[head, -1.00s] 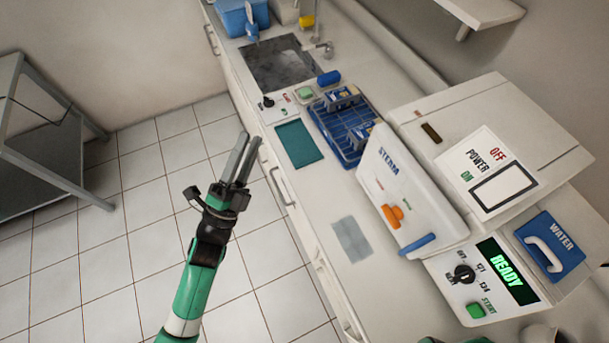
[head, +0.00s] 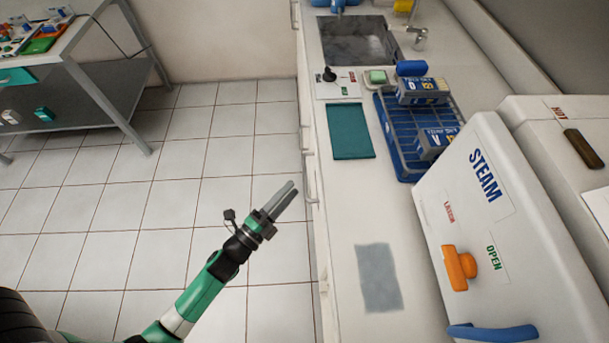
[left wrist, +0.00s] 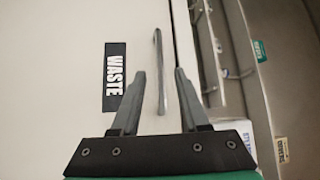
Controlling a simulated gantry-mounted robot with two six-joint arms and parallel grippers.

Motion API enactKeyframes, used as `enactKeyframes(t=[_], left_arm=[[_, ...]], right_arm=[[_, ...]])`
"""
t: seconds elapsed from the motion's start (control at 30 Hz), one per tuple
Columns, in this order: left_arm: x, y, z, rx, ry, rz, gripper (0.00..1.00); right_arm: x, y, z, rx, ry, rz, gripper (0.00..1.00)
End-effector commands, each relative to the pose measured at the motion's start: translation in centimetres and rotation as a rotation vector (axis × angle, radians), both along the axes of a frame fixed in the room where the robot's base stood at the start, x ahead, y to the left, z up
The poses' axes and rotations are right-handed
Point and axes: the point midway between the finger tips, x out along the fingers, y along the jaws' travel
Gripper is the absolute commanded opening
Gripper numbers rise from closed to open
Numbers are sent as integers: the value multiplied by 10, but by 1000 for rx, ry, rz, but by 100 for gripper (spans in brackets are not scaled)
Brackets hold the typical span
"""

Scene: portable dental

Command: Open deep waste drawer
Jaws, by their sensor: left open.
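The waste drawer (left wrist: 140,45) fills the left wrist view as a pale front with a black "WASTE" label (left wrist: 115,77). Its metal bar handle (left wrist: 157,55) appears between my left gripper's two fingers (left wrist: 159,75), with gaps on both sides. The left gripper is open. I cannot tell whether the fingers reach around the bar or stop short of it. In the head view the left gripper (head: 287,193) is beside the cabinet front, below the counter edge. The drawer front is seen too steeply there to make out. My right gripper is not in view.
The white counter (head: 340,225) runs along the right, with a sink (head: 355,42), blue rack (head: 400,150) and steam sterilizer (head: 500,220). A metal table (head: 90,85) stands at upper left. Tiled floor (head: 150,210) is clear between. Other drawer handles (left wrist: 215,45) lie right in the left wrist view.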

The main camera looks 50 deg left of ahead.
Motion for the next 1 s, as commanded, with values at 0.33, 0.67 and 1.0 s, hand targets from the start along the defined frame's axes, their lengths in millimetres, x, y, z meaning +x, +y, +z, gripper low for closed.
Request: enactKeyframes(t=[0.33, 0.67, 1.0], left_arm=[[61, 7, 8, 0, -1, 0, 45], [66, 8, 9, 0, 0, 1, 43], [66, 8, 9, 0, 0, 1, 0]], right_arm=[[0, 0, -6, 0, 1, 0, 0], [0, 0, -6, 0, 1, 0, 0], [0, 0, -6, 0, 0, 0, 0]])
